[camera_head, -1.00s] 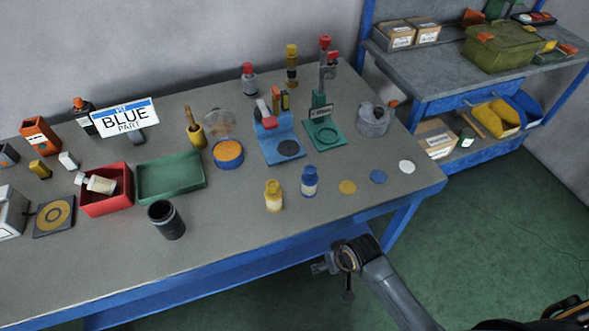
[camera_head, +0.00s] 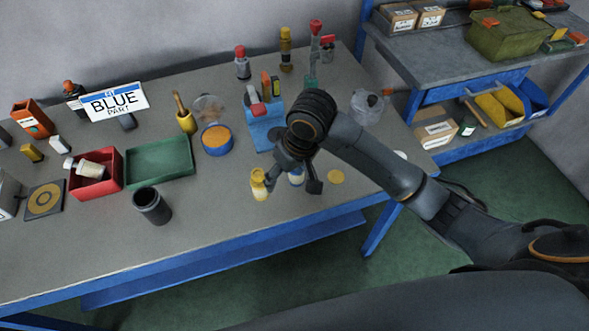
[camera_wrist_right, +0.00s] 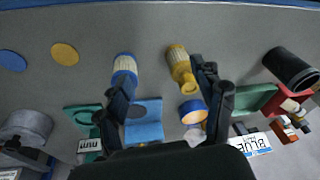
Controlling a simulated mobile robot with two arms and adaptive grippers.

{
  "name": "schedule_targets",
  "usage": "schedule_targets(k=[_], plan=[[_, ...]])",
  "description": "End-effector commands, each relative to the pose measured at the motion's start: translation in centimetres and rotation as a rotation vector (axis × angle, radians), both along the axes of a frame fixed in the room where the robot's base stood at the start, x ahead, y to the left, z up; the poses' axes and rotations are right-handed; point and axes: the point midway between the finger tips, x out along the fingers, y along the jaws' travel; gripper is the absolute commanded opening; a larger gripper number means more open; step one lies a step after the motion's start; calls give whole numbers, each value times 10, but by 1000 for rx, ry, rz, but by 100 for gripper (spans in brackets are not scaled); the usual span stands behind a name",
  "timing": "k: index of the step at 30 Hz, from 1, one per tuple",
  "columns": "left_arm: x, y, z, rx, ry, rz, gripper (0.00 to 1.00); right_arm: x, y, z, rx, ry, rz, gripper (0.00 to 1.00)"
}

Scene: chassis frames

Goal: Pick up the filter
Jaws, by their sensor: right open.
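Two small filters with pleated white bodies stand on the grey bench. The yellow filter (camera_head: 259,185) shows just left of my right gripper (camera_head: 294,180). The blue filter (camera_head: 297,177) is partly hidden behind the gripper. In the right wrist view, the open right gripper (camera_wrist_right: 161,76) has the blue filter (camera_wrist_right: 124,66) near its left finger and the yellow filter (camera_wrist_right: 180,62) near its right finger. Nothing is held between the fingers. A sign (camera_head: 113,101) at the back reads "BLUE PART". My left gripper is not in view.
A blue stand (camera_head: 262,130), a round orange-topped tin (camera_head: 217,139), a green tray (camera_head: 159,172), a red bin (camera_head: 95,186) and a black cup (camera_head: 152,206) stand around. A yellow disc (camera_head: 336,177) lies right of the gripper. The bench front is mostly clear.

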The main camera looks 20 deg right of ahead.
Motion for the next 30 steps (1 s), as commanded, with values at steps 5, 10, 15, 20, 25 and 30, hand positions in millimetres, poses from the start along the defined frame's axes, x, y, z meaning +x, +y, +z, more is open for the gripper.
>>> schedule_targets(k=[5,10,15,20,25,30], plan=[[0,-2,0,-2,0,1,50,34,-26,34,-90,35,-66,68],[0,-2,0,-3,0,1,50,47,-40,51,-128,57,-114,68],[0,-2,3,-3,1,1,50,49,-42,38,-134,66,-124,68],[0,-2,7,-3,1,0,50,53,-41,6,-134,67,-123,68],[0,-3,10,-3,1,0,50,56,-40,-22,-131,64,-122,68],[0,-3,12,-3,1,-1,50,58,-40,-33,-132,61,-121,68]])
